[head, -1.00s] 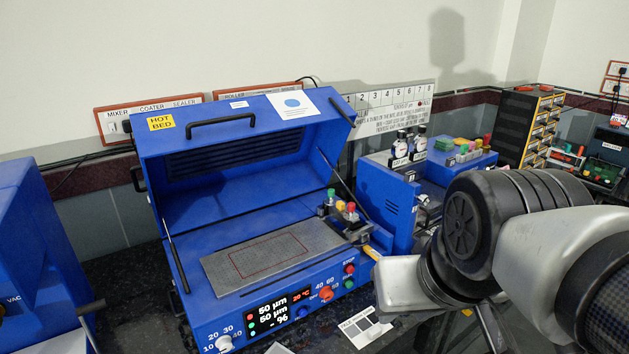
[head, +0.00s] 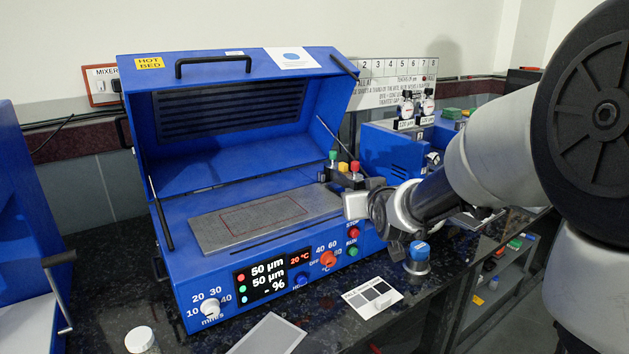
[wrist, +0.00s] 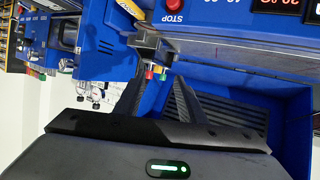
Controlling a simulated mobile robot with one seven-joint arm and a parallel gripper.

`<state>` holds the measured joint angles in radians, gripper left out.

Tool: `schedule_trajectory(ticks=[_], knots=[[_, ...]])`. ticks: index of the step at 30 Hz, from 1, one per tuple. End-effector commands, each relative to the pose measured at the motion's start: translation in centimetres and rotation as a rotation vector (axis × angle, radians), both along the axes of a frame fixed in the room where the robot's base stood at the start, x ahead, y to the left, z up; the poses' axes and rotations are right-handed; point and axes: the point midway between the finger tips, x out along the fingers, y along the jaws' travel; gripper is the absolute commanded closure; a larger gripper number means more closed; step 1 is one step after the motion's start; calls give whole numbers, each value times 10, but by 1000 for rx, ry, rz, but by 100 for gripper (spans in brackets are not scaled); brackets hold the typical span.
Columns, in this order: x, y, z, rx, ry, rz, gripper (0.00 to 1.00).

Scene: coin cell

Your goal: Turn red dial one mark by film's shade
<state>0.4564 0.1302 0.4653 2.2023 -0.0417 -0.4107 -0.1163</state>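The red-orange dial (head: 328,260) is on the front panel of the blue hot bed, with OFF, 40 and 60 around it; I cannot read its pointer. A shade card (head: 372,294) with several grey patches lies on the bench in front. A grey plate (head: 205,235) with a thin red rectangle lies on the bed; I cannot make out a distinct film on it. My gripper (head: 358,204) is at the bed's right end, above and right of the dial. In the wrist view my gripper's fingers (wrist: 160,88) stand apart, with nothing seen between them.
The raised lid (head: 230,64) stands behind the bed. Coloured knobs (head: 343,170) stand close to my gripper. The STOP button (head: 354,233) and green RUN button (head: 352,252) sit right of the dial. A blue-capped jar (head: 419,257) and a grey sheet (head: 268,334) are on the bench.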

Motion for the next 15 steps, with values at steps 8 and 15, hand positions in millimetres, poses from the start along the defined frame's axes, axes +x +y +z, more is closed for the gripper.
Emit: schedule_trajectory(ticks=[8, 15], knots=[[45, -23, -4, 92, -302, -24, 64], [63, -24, 1, 102, -336, -26, 64]])
